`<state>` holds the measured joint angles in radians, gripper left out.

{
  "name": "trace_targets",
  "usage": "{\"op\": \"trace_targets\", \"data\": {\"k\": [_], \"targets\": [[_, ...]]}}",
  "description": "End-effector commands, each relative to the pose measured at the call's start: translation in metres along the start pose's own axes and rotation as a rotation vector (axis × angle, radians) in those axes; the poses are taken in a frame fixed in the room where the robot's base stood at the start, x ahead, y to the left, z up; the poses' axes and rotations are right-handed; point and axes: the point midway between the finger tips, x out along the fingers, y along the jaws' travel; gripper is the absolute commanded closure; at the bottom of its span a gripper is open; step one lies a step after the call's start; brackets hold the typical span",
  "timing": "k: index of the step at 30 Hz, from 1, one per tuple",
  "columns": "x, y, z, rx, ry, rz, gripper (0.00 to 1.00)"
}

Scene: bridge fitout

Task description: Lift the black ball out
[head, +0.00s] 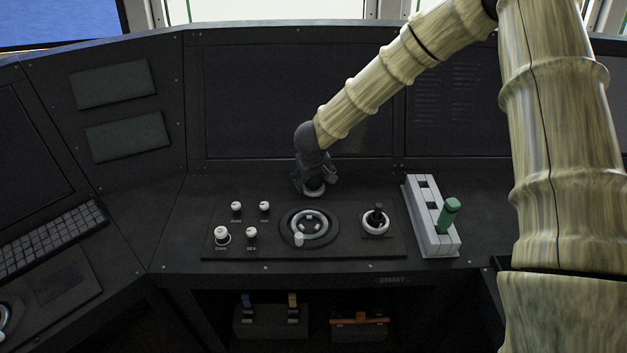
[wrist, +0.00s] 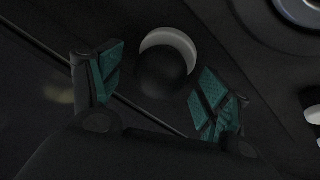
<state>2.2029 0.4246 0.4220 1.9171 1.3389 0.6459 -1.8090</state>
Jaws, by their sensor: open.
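The black ball (wrist: 165,77) shows in the wrist view between the two fingers of my gripper (wrist: 160,66). A white ring (wrist: 172,42) shows as a crescent along the ball's upper edge. My gripper is open, with green ridged pads; dark gaps show between both pads and the ball in the picture. In the head view my gripper (head: 314,182) points down at the back of the console, behind the round dial. The white ring shows under it (head: 315,192); the ball is hidden or too dark to make out there.
A white lever box (head: 430,222) with a green handle (head: 449,212) stands to the right. A dark upright panel (head: 290,95) rises behind.

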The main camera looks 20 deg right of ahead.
Motion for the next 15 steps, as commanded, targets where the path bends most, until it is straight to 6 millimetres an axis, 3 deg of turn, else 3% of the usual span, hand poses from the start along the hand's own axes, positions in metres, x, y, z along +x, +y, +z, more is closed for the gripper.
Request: {"op": "trace_targets", "data": {"k": [10, 15], "targets": [[0.0054, -0.0003, 0.0002, 0.000, 0.000, -0.001, 0.23], [0.0053, -0.0002, 0.0002, 0.000, 0.000, -0.001, 0.53]]}}
